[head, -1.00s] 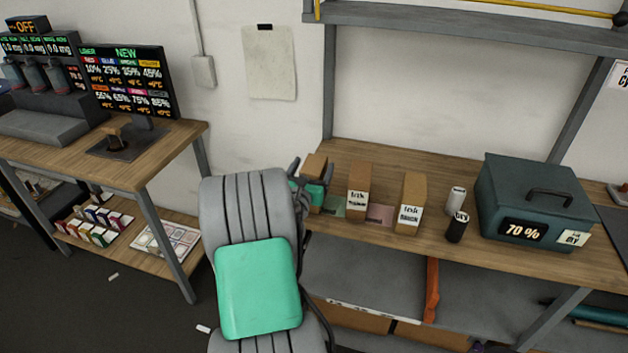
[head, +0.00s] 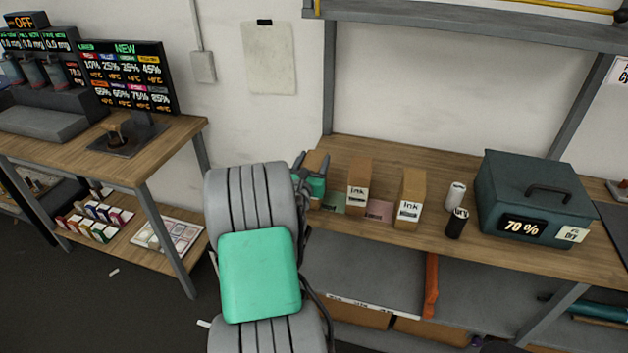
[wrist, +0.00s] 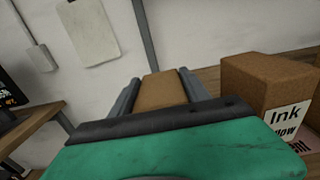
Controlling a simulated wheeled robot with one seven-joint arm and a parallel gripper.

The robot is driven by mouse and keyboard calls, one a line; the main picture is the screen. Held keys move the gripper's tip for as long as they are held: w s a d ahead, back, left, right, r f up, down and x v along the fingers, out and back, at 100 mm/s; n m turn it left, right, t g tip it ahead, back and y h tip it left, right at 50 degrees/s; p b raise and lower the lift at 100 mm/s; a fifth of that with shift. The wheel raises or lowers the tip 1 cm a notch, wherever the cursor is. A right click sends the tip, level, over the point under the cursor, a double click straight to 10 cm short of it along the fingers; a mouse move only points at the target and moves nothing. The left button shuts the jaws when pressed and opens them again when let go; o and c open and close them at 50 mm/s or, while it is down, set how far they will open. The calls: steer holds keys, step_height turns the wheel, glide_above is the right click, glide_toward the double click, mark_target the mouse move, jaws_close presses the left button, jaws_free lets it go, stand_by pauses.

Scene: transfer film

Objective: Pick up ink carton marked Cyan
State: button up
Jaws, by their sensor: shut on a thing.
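My gripper (wrist: 162,92) is shut on a brown carton (wrist: 165,90), which sits between its two fingers in the wrist view. In the head view the same carton (head: 314,163) is at the left end of the wooden bench, mostly hidden behind my gripper (head: 308,178). Its label does not show, so I cannot read its marking. A second ink carton (head: 359,185) stands upright just to the right; in the wrist view its label (wrist: 285,122) reads "Ink" and ends in "ow". A third ink carton (head: 410,198) stands farther right.
On the wooden bench (head: 350,150) lie a green card (head: 334,202) and a pink card (head: 378,209). A white and a black cylinder (head: 457,223) stand before the teal box (head: 530,200). A metal shelf (head: 470,28) runs above. A table with a screen stands left.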

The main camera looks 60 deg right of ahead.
jaws_close()
steer(key=shift+r, duration=0.2)
